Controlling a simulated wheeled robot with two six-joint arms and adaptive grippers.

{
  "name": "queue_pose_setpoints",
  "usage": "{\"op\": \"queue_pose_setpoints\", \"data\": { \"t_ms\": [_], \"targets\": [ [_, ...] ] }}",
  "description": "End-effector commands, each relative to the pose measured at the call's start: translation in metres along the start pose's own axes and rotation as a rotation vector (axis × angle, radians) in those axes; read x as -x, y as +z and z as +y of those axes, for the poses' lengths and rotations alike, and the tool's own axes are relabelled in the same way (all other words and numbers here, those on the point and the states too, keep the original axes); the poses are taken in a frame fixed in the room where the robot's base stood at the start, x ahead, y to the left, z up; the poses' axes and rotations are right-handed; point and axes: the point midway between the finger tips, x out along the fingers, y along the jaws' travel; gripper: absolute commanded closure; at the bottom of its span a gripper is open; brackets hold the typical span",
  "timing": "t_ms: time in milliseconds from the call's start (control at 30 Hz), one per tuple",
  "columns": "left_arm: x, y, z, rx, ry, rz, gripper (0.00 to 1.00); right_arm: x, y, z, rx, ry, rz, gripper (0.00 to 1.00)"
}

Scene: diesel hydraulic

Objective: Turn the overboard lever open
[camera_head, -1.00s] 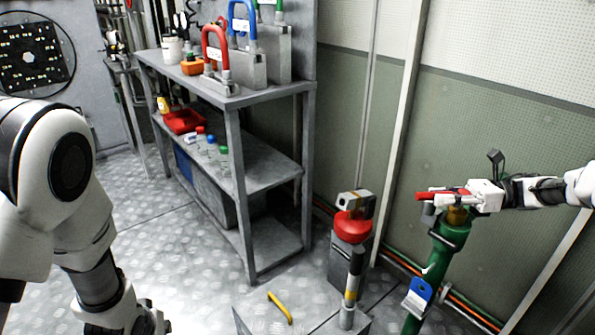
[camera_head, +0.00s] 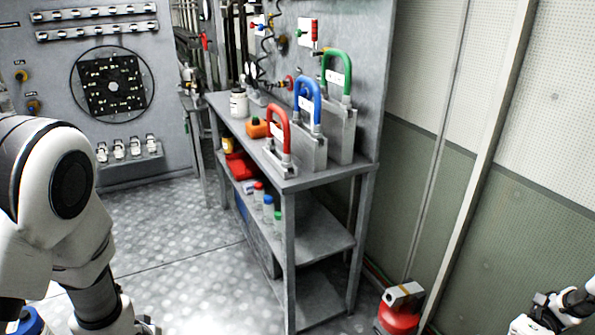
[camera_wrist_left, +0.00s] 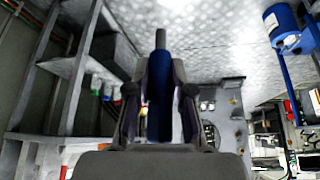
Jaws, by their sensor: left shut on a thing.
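The overboard lever is not in view now. My left gripper (camera_wrist_left: 160,88) shows in the left wrist view, its two dark fingers shut around a blue bar-like thing (camera_wrist_left: 159,110) with a dark tip pointing away from me. What the blue thing belongs to is hidden. In the head view my left arm fills the left side and the fingers do not show clearly.
A grey shelf bench (camera_head: 333,178) carries red (camera_head: 279,128), blue (camera_head: 311,98) and green (camera_head: 338,66) shackle-like handles. A red rounded unit (camera_head: 397,319) stands low by the wall. The floor (camera_head: 170,230) left of the bench is clear.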

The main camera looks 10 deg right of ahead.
Motion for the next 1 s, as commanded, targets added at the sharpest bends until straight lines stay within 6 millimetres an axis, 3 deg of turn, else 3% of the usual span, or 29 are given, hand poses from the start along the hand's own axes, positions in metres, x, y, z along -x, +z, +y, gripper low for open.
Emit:
{"op": "queue_pose_setpoints", "data": {
  "t_ms": [400,433,500,1000],
  "targets": [
    [0.0022,-0.0013,0.0000,0.000,0.000,0.000,1.00,-0.0004,0.0001,0.0014,0.001,0.007,0.000,1.00],
    [0.0022,-0.0013,0.0000,0.000,0.000,0.000,1.00,-0.0004,0.0001,0.0014,0.001,0.007,0.000,0.77],
    [0.0022,-0.0013,0.0000,0.000,0.000,0.000,1.00,-0.0005,0.0000,0.0013,0.001,0.006,0.001,0.56],
    [0.0003,-0.0003,0.0000,0.000,0.000,0.000,1.00,-0.0004,-0.0013,0.0004,0.001,0.003,0.001,0.56]
  ]
}}
